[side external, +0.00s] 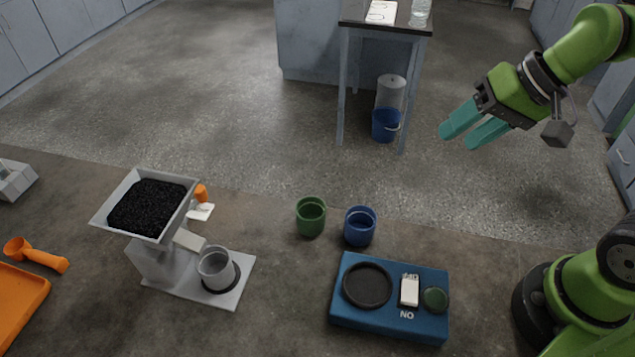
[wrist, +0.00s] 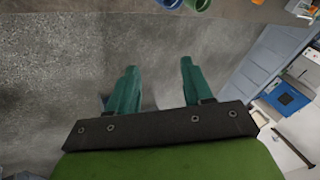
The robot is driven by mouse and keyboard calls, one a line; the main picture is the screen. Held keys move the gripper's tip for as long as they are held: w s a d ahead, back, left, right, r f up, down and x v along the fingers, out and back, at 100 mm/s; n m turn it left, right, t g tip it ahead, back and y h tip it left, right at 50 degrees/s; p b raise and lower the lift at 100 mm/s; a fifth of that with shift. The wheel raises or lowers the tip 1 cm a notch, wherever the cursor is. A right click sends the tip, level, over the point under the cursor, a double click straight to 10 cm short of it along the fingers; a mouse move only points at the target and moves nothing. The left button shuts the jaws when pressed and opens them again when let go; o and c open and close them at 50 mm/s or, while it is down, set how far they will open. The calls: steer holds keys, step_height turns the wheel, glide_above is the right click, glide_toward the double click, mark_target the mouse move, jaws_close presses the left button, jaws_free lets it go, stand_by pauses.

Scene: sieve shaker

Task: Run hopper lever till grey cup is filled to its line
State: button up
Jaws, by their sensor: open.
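The hopper (side external: 148,207) stands at the left of the bench, its grey tray full of black grains. An orange knob (side external: 201,193), which looks like part of its lever, shows behind the tray at the right. The grey cup (side external: 217,268) stands upright on the hopper's base plate, on a dark ring below the spout. Its fill line and contents cannot be made out. My gripper (side external: 474,132) is open and empty, high at the upper right, far from hopper and cup. Its two teal fingers also show apart in the wrist view (wrist: 159,90).
A green cup (side external: 311,216) and a blue cup (side external: 360,226) stand mid-bench. A blue device (side external: 390,325) with a dark round plate, a white switch and a green button sits at the front right. An orange scoop (side external: 37,254) and an orange tray (side external: 20,305) lie far left.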

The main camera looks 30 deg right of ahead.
steer(key=w+a+f+m+y, duration=0.4)
steer(key=w+a+f+m, duration=0.1)
steer(key=w+a, duration=0.1)
steer(key=w+a+f+m+y, duration=0.5)
steer(key=w+a, duration=0.1)
steer(key=w+a+f+m+y, duration=0.4)
steer(key=w+a+f+m, duration=0.2)
steer(key=w, duration=0.1)
steer(key=shift+y, duration=0.4)
steer(key=shift+w+a+f, duration=0.1)
steer(key=shift+w+a, duration=0.05)
steer(key=shift+w, duration=0.05)
steer(key=x, duration=1.6)
steer(key=shift+w+a, duration=0.2)
steer(key=shift+c, duration=0.4)
